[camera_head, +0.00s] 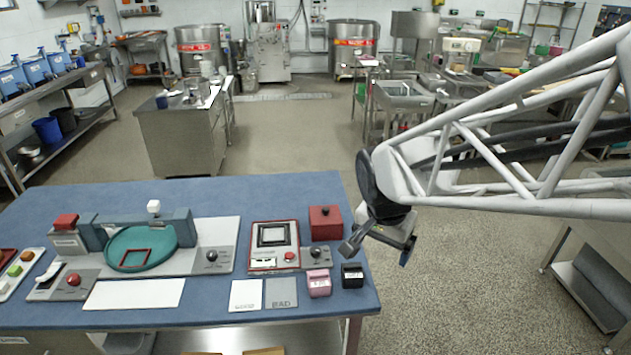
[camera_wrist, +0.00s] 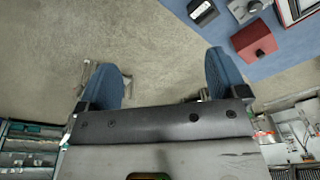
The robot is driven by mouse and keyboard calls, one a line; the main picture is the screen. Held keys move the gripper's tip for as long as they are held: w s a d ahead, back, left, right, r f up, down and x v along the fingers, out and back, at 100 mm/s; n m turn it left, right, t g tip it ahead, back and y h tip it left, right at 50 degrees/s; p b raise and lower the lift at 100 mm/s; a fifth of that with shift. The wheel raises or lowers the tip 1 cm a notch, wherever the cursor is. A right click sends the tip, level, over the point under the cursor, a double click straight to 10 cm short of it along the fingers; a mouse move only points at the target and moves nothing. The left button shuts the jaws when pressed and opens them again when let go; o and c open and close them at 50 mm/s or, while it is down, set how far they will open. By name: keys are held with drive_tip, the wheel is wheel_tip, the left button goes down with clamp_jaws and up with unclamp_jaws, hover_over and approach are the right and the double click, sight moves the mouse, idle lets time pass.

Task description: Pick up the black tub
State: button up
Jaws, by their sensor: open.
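The black tub (camera_head: 352,276) is a small dark container with a pale label. It stands near the front right corner of the blue table (camera_head: 215,325). My gripper (camera_head: 380,251) is above and to the right of the tub in the head view, beside the table's right edge. In the wrist view my gripper (camera_wrist: 162,82) has its two blue fingers wide apart with only floor between them. It is open, empty and apart from the tub.
A pink tub (camera_head: 319,283) stands just left of the black tub. A red box with a knob (camera_head: 325,224) is behind them and also shows in the wrist view (camera_wrist: 254,41). A framed device (camera_head: 273,236) stands further left. Open floor lies right of the table.

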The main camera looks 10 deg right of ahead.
drive_tip(key=w+a+f+m, duration=0.1)
drive_tip(key=w+f+m, duration=0.4)
drive_tip(key=w+f, duration=0.35)
drive_tip(key=m+g+h, duration=0.1)
drive_tip(key=m, duration=0.4)
hover_over(352, 267)
drive_tip(key=a, duration=0.1)
wheel_tip(352, 267, down, 8)
drive_tip(key=shift+w+r, duration=0.1)
drive_tip(key=shift+r, duration=0.05)
drive_tip(key=shift+d+f, duration=0.2)
drive_tip(key=shift+f, duration=1.1)
drive_tip(key=shift+d+f, duration=0.25)
drive_tip(key=shift+f, duration=1.05)
drive_tip(key=shift+d+f, duration=0.25)
drive_tip(key=shift+f, duration=1)
drive_tip(key=shift+c, duration=0.3)
